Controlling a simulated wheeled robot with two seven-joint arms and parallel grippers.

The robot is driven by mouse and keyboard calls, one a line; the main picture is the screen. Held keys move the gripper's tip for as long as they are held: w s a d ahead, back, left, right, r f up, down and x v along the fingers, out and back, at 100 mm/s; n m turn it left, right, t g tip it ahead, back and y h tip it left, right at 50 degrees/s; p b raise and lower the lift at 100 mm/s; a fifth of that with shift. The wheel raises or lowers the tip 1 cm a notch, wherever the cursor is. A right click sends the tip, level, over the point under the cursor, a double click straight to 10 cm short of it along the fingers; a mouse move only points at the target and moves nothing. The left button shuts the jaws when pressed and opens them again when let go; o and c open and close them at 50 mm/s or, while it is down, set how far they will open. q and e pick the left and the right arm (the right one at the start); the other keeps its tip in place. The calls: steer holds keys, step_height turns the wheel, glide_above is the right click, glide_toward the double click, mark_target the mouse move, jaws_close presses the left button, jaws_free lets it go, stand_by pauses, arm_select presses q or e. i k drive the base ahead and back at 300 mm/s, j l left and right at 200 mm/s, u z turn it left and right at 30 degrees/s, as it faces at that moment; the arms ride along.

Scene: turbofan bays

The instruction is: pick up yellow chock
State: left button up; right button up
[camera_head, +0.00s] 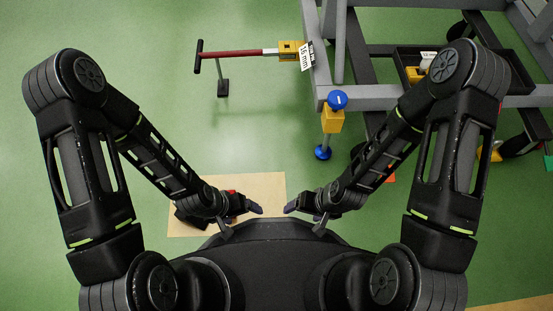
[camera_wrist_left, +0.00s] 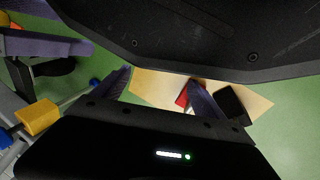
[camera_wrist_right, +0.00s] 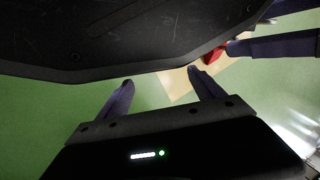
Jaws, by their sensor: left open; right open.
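Yellow pieces show at the cart's lower right (camera_head: 490,152), by a dark wheel, partly hidden; I cannot tell whether one is the yellow chock. My left gripper (camera_head: 256,208) is open and empty, low in front of my body, over the edge of a beige board. In the left wrist view its fingers (camera_wrist_left: 160,95) are spread. My right gripper (camera_head: 292,207) is open and empty, facing the left one with a small gap. In the right wrist view its fingers (camera_wrist_right: 160,92) are apart. Neither touches anything yellow.
A grey cart frame (camera_head: 370,97) stands at the right, with a yellow block on a blue-capped post (camera_head: 332,118) beside it. A red-handled bar (camera_head: 235,54) with a yellow block reaches left. The beige board (camera_head: 262,184) bears dark and red items. Green floor is clear at left.

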mark_target(496, 157)
steer(key=z, duration=1.9)
steer(key=i+l+u, duration=0.1)
steer(key=u, duration=0.4)
steer(key=i+l+u, duration=0.15)
steer(key=l, duration=0.15)
steer(key=i+l+u, duration=0.1)
steer(key=l, duration=0.25)
steer(key=i+l+u, duration=0.15)
steer(key=l, duration=0.2)
steer(key=i+l+u, duration=0.15)
steer(key=l, duration=0.2)
steer(key=l+u, duration=0.15)
steer(key=l, duration=0.2)
steer(key=i+l, duration=0.1)
steer(key=l, duration=0.4)
steer(key=i+l, duration=0.1)
steer(key=l, duration=0.4)
steer(key=i+l, duration=0.15)
steer(key=l, duration=0.35)
steer(key=i+l, duration=0.1)
steer(key=l, duration=0.4)
steer(key=i+l+u, duration=0.1)
steer(key=l, duration=0.4)
steer(key=i+l, duration=0.1)
steer(key=l, duration=0.4)
steer(key=i, duration=0.25)
